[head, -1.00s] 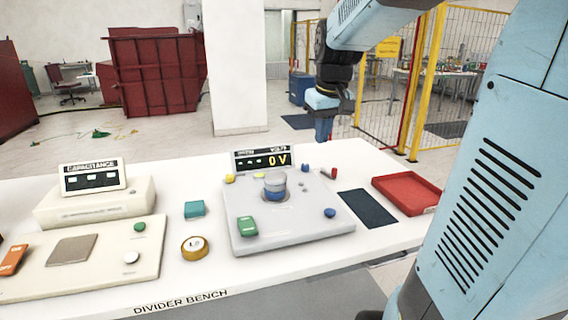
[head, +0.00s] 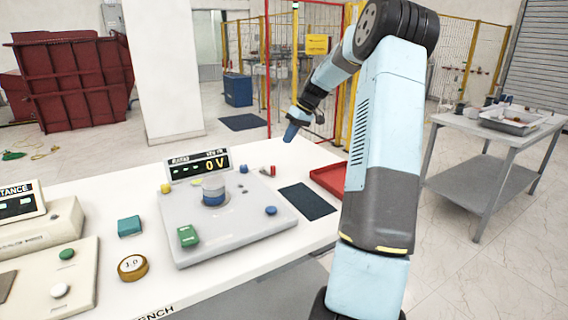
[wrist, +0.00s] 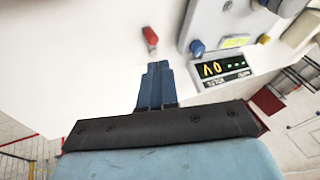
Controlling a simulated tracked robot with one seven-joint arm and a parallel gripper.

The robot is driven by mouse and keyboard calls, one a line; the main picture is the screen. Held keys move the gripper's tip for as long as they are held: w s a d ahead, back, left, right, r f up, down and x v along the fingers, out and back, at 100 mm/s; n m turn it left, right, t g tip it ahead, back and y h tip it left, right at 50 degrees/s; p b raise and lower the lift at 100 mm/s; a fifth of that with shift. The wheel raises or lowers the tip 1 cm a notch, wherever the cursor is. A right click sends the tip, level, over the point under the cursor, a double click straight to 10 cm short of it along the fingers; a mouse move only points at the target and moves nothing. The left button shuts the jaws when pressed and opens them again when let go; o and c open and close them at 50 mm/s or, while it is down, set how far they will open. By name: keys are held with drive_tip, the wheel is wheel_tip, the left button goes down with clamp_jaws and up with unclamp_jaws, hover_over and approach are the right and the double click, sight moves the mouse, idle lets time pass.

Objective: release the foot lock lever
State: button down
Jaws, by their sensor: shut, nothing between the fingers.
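I cannot make out a foot lock lever in either view. My gripper (head: 289,136) is at the far side of the white bench in the head view, pointing down, empty. Its blue fingers are together in the wrist view (wrist: 158,68). There they lie over the white bench top, beside a small red piece (wrist: 150,35) and the voltage display (wrist: 222,68). The grey test unit (head: 228,228) stands on the bench with a round grey and blue knob (head: 213,188), a green switch (head: 188,236) and the display (head: 197,164) reading 0 V.
A dark mat (head: 307,201) and a red tray (head: 329,179) lie right of the unit. A yellow-framed mesh fence (head: 283,75) stands behind. A grey side table (head: 487,130) with trays stands at right. Open floor (head: 452,250) lies between bench and side table.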

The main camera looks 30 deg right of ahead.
drive_tip(key=w+d+f+t+y, duration=0.1)
drive_tip(key=d+f, duration=0.3)
drive_tip(key=d, duration=0.4)
drive_tip(key=shift+w, duration=0.35)
drive_tip(key=x, duration=1)
drive_tip(key=shift+a, duration=0.3)
drive_tip(key=shift+s+a+r, duration=0.1)
drive_tip(key=shift+s+a, duration=0.05)
drive_tip(key=shift+a, duration=0.4)
drive_tip(key=shift+s+a+r, duration=0.1)
drive_tip(key=shift+a, duration=0.4)
drive_tip(key=shift+s+a, duration=0.15)
drive_tip(key=shift+a, duration=0.65)
